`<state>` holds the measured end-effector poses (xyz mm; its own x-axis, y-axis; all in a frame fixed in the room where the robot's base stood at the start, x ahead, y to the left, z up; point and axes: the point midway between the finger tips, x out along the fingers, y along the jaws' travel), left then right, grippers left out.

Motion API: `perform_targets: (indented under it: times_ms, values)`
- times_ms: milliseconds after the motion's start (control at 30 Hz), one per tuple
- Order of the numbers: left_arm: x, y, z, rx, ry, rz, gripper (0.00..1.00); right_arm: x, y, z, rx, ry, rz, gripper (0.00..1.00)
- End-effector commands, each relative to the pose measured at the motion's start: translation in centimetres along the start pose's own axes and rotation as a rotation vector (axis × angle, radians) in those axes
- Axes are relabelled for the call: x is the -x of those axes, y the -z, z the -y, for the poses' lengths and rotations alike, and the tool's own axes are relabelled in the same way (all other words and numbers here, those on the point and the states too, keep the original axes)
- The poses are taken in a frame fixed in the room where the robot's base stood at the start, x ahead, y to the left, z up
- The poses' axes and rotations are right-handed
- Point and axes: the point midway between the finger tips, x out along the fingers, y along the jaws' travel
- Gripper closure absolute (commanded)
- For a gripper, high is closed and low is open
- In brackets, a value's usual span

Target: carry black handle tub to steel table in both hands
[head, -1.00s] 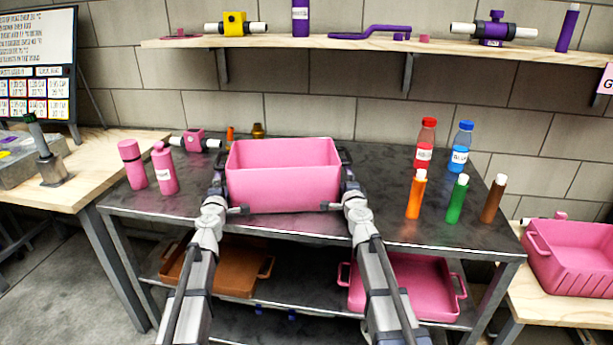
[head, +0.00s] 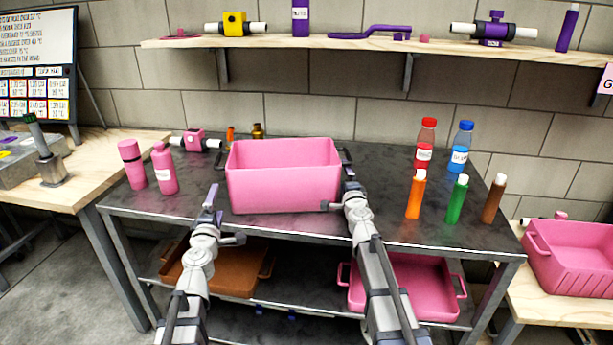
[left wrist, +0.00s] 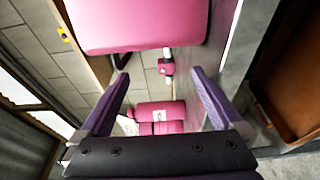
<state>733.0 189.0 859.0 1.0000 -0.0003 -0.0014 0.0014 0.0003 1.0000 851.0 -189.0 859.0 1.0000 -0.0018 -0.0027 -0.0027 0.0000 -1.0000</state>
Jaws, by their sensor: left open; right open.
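The pink tub (head: 284,185) with black handles stands upright on the dark steel table (head: 330,232). Its right black handle (head: 346,157) shows beside its right wall, and its left one is largely hidden. My left gripper (head: 212,197) is open and empty, apart from the tub's left side near the table's front edge. In the left wrist view, the tub (left wrist: 135,22) is beyond the open fingers of my left gripper (left wrist: 160,100). My right gripper (head: 347,185) is open close beside the tub's right wall; I cannot tell whether it touches.
Pink bottles (head: 165,168) stand left of the tub. Red (head: 425,145), blue (head: 461,147), orange (head: 416,194), green (head: 457,199) and brown (head: 493,198) bottles stand to the right. Trays, brown (head: 225,275) and pink (head: 410,285), lie on the shelf below.

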Motion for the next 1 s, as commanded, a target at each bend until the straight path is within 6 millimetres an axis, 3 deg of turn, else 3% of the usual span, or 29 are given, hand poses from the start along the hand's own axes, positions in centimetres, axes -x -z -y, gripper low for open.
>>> perform_targets:
  times_ms: [367,800,1000]
  values:
    - [0.2,0.0,0.0,0.0,0.0,0.0,0.0,1.4,0.0,0.0,0.0,0.0,0.0,0.0]
    - [0.2,0.0,0.0,0.0,0.0,0.0,0.0,9.6,0.0,0.0,-0.001,0.0,0.0,0.0]
    - [0.2,0.0,0.0,0.0,0.0,0.0,0.0,12.0,0.0,0.0,0.0,0.0,0.0,0.0]
